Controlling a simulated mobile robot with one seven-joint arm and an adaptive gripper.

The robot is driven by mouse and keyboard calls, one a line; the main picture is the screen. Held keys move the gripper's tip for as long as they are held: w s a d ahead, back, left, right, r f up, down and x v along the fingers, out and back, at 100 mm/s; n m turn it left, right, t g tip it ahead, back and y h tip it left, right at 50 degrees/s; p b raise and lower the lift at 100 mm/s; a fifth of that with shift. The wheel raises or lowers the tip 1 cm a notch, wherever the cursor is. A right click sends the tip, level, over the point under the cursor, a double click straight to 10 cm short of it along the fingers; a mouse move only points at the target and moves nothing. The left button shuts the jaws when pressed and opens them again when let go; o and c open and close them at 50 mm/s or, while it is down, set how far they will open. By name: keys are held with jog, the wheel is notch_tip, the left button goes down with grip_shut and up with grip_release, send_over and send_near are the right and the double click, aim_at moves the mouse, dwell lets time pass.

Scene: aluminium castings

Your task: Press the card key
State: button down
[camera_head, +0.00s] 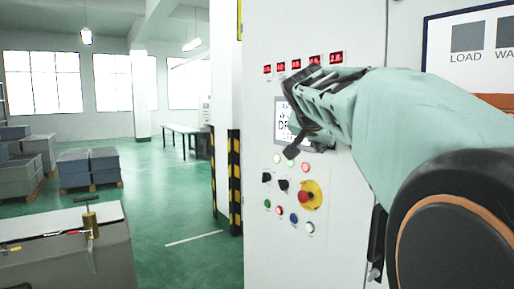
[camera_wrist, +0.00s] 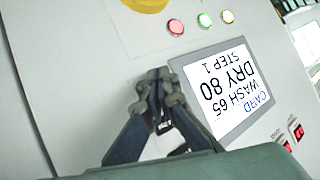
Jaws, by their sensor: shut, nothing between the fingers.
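The machine's white control panel (camera_head: 262,228) carries a display screen (camera_head: 281,118). In the wrist view the screen (camera_wrist: 222,88) appears rotated and reads "CARD", "WASH 65", "DRY 80", "STEP 1". My gripper (camera_head: 292,150) is in front of the panel, covering the screen's right part in the head view. In the wrist view my gripper (camera_wrist: 158,80) is shut and empty, its tips beside the screen's left edge. I cannot tell whether the tips touch the panel. No key labelled as the card key can be made out; the small labels are unreadable.
Below the screen are indicator lights (camera_head: 290,162), dark knobs, coloured buttons and a red emergency stop (camera_head: 304,197) on yellow. Red digital readouts (camera_head: 296,64) sit above. A striped post (camera_head: 235,180) stands left. A bench (camera_head: 70,225) with clamps is at lower left; green floor lies open between.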

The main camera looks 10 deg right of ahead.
jog(key=a, duration=0.1)
jog(key=s+a+b, duration=0.1)
jog(key=a, duration=0.1)
jog(key=a+b, duration=0.1)
jog(key=shift+s+a, duration=0.35)
jog(key=shift+s, duration=0.05)
dwell(0.7)
